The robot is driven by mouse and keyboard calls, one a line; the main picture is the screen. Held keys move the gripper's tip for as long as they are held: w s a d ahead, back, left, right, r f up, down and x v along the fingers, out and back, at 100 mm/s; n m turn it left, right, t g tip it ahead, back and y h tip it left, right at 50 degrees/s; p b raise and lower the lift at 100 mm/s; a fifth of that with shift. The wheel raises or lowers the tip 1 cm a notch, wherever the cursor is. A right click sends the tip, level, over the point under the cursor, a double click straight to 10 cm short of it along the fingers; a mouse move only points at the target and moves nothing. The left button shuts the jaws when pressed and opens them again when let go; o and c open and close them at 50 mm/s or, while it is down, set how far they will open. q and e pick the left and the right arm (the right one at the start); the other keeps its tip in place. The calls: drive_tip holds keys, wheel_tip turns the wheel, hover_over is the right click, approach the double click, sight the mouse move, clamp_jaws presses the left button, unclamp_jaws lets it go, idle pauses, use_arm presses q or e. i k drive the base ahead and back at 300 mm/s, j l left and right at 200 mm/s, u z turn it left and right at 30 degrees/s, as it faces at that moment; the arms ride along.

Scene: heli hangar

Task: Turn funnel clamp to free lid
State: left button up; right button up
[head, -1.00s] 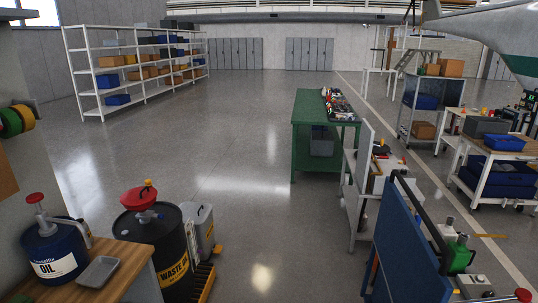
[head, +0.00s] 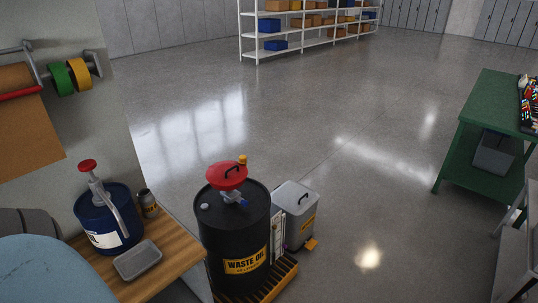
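A red funnel lid (head: 226,175) with a dark handle sits on top of a black waste oil drum (head: 233,228). A small yellow-orange piece (head: 242,160) stands at the lid's far right edge. A grey and blue fitting (head: 236,199) shows just below the lid's front edge; it may be the clamp, but it is too small to be sure. Neither of my grippers is in view.
The drum stands on a yellow-edged pallet (head: 271,282). A grey pedal bin (head: 296,212) is close at its right. At left, a wooden bench (head: 176,258) holds a blue oil can (head: 106,222) and grey tray (head: 137,260). A green table (head: 492,127) is far right. Open floor lies between.

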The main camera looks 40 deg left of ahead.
sight(243, 158)
drive_tip(key=i+u, duration=0.1)
drive_tip(key=i, duration=0.75)
drive_tip(key=i+l, duration=0.15)
drive_tip(key=i, duration=0.65)
drive_tip(key=i+u, duration=0.7)
drive_tip(key=i+l+u, duration=0.3)
drive_tip(key=i, duration=0.2)
drive_tip(key=u, duration=1.9)
